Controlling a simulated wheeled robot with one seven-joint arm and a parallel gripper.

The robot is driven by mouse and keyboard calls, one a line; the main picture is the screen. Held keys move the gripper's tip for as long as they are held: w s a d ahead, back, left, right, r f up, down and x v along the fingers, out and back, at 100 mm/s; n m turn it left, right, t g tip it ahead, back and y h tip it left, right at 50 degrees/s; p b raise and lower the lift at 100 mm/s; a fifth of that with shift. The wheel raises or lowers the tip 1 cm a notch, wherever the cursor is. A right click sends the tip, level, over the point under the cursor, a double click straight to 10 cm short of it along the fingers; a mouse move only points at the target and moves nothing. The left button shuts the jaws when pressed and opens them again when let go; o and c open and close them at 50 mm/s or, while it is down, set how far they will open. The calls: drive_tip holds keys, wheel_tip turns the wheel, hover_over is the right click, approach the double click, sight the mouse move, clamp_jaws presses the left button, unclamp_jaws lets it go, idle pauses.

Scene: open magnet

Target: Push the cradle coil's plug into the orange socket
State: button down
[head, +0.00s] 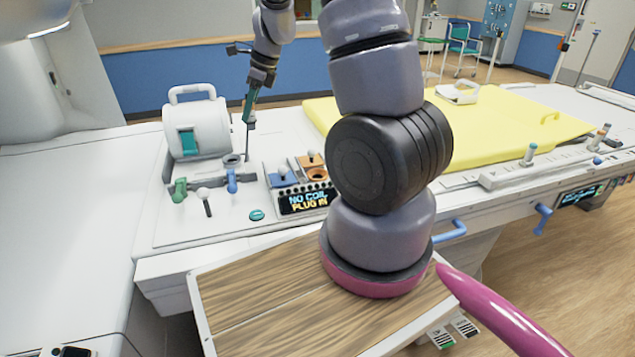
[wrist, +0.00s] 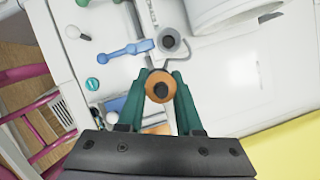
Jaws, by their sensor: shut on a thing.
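My gripper (wrist: 161,82) has its green fingers shut around an orange, round plug with a dark centre (wrist: 160,88) in the wrist view. In the head view my gripper (head: 249,118) points down beside the white cradle coil (head: 197,128), to its right; the plug is hard to make out there. A grey cable (wrist: 186,47) curves near the plug, beside a grey ring (wrist: 169,41). The orange socket (head: 317,172) is right of the blue socket panel (head: 281,180), behind the display. In the wrist view an orange patch (wrist: 158,129) shows behind the fingers, mostly hidden.
A display (head: 306,201) reads "NO COIL PLUG IN". A green lever (head: 180,190), a blue lever (head: 232,181) and a white-knobbed lever (head: 204,196) stand before the coil. A yellow mat (head: 480,115) covers the table to the right. My arm hides part of the table.

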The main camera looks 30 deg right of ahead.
drive_tip(key=s+d, duration=1.3)
drive_tip(key=s, duration=0.1)
drive_tip(key=shift+s, duration=0.15)
idle(0.6)
drive_tip(key=shift+f, duration=0.1)
drive_tip(key=shift+f, duration=4.85)
drive_tip(key=shift+f, duration=1.75)
drive_tip(key=c, duration=0.5)
unclamp_jaws()
drive_tip(key=shift+d, duration=0.1)
drive_tip(key=shift+r, duration=0.1)
